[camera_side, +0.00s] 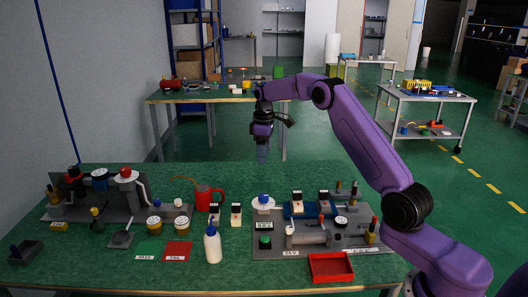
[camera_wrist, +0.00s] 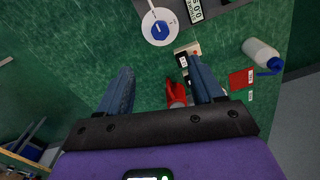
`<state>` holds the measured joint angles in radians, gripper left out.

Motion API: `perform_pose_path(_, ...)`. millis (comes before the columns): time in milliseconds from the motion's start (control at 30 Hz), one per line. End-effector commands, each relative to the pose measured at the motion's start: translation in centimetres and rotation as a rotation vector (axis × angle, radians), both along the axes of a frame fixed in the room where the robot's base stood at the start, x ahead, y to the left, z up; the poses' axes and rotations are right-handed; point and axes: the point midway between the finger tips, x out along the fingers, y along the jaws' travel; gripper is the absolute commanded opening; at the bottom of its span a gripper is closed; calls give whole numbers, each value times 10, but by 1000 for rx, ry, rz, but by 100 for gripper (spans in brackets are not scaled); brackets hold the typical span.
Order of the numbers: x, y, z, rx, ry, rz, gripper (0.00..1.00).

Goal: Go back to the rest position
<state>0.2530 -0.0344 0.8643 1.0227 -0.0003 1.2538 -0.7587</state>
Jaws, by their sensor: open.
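My gripper (camera_side: 262,152) hangs above the middle of the green bench (camera_side: 120,178), pointing down, clear of everything on it. In the wrist view its two blue fingers are wide apart (camera_wrist: 158,88) and nothing is held between them. Beyond and between the fingers, well below, a red watering-can-like vessel (camera_wrist: 177,93) shows; it stands on the bench in the side view (camera_side: 203,197). My purple arm reaches in from the right of the side view.
A grey plate with a press-like fixture (camera_side: 125,190) stands at left. A grey board with devices (camera_side: 345,240) lies at right, with a red tray (camera_side: 331,267) in front.

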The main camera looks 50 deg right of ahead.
Motion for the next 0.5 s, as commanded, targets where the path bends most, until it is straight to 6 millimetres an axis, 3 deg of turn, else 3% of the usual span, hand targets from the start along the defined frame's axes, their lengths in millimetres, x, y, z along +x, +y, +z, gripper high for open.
perform_pose_path(333, 0, 5, 2, 1, -1, 5, 67)
perform_pose_path(500, -9, 44, 15, 0, -4, 45, 67)
